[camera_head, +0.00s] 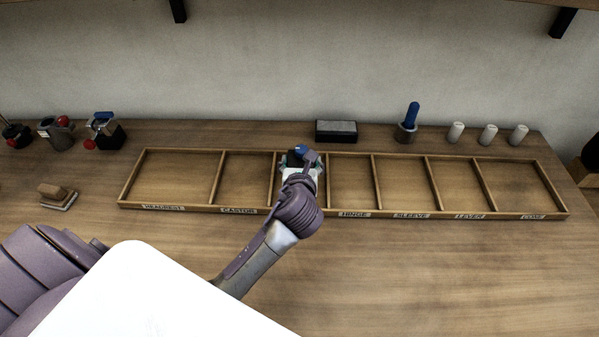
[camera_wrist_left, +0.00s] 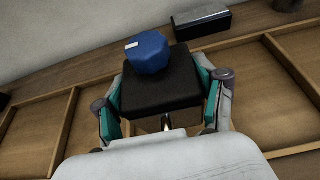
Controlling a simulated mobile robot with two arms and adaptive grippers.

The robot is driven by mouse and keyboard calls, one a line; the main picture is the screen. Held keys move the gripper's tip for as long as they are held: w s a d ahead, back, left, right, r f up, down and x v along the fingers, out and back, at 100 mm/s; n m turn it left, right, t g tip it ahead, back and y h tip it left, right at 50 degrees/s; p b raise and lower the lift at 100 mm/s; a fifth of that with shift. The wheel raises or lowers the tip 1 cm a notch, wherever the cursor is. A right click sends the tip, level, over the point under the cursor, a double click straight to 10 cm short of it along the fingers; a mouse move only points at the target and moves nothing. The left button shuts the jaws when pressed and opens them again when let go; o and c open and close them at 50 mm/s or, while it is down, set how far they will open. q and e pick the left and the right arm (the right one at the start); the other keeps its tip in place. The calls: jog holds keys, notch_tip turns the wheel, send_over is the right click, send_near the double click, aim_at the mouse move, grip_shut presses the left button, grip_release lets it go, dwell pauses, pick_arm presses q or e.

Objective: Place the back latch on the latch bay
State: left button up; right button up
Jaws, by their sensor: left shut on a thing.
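My left gripper (camera_head: 301,160) reaches over the long wooden tray (camera_head: 345,213), at the compartment between the ones labelled CASTOR and HINGE. In the left wrist view the gripper (camera_wrist_left: 165,105) is shut on the back latch (camera_wrist_left: 163,85), a black block with a blue faceted knob (camera_wrist_left: 149,53) on top. The gripper and arm cover this compartment's label in the head view. I cannot tell whether the latch touches the tray floor. My right gripper is not in view.
Behind the tray stand a black and grey block (camera_head: 336,131), a blue-handled tool in a cup (camera_head: 409,124) and several white cylinders (camera_head: 488,135). More latch-like parts (camera_head: 105,130) stand at the back left. A wooden brush (camera_head: 58,195) lies left. The other compartments look empty.

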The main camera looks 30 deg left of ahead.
pick_arm(q)
jog(key=shift+a, duration=0.25)
jog(key=shift+f, duration=2.05)
jog(key=shift+f, duration=0.1)
jog(key=o, duration=1.7)
jog(key=shift+s+d, duration=0.1)
jog(key=shift+s, duration=0.05)
jog(key=v, duration=1.2)
jog(key=shift+b, duration=0.35)
jog(key=shift+f, duration=0.1)
